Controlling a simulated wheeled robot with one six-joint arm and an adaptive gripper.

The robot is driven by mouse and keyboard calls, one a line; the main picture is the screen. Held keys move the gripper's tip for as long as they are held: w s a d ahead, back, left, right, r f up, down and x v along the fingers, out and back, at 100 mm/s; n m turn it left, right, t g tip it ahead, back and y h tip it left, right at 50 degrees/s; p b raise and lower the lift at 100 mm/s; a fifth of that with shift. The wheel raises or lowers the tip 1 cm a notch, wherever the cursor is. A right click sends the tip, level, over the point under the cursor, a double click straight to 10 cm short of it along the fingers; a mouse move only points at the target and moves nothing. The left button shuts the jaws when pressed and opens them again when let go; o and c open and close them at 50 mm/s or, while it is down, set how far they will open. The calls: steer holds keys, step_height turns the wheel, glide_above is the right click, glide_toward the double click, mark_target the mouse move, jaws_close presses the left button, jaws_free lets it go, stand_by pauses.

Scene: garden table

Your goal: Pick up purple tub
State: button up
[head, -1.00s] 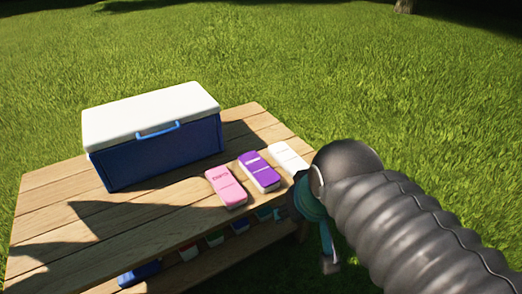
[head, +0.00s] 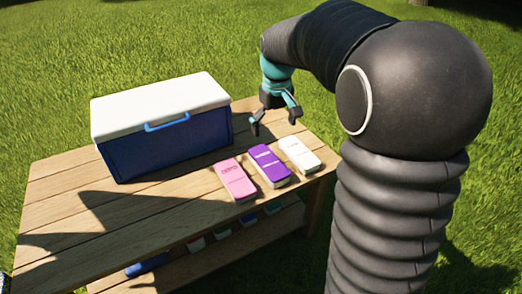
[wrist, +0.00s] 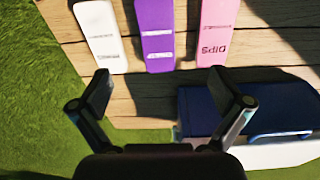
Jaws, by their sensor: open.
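The purple tub (head: 269,166) lies on the wooden table between a pink tub (head: 236,180) and a white tub (head: 298,154). In the wrist view the purple tub (wrist: 155,32) is at the top middle, its upper end cut off by the frame edge. My gripper (head: 275,125) is open and empty, above the table just behind the purple and white tubs. In the wrist view the fingers of my gripper (wrist: 159,82) are spread wide, below the purple tub in the picture and apart from it.
A blue cooler with a white lid (head: 164,125) stands on the table (head: 120,215) left of the tubs. Several containers sit on a lower shelf, including a blue one (head: 147,264). Grass surrounds the table. Bare planks lie between cooler and tubs.

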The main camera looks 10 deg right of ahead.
glide_above(268, 160)
step_height(268, 160, down, 4)
steer(key=shift+n+g, duration=0.3)
steer(key=shift+g, duration=0.1)
step_height(268, 160, down, 13)
steer(key=shift+s+f+b, duration=0.1)
steer(key=shift+b, duration=0.35)
steer(key=c, duration=1.4)
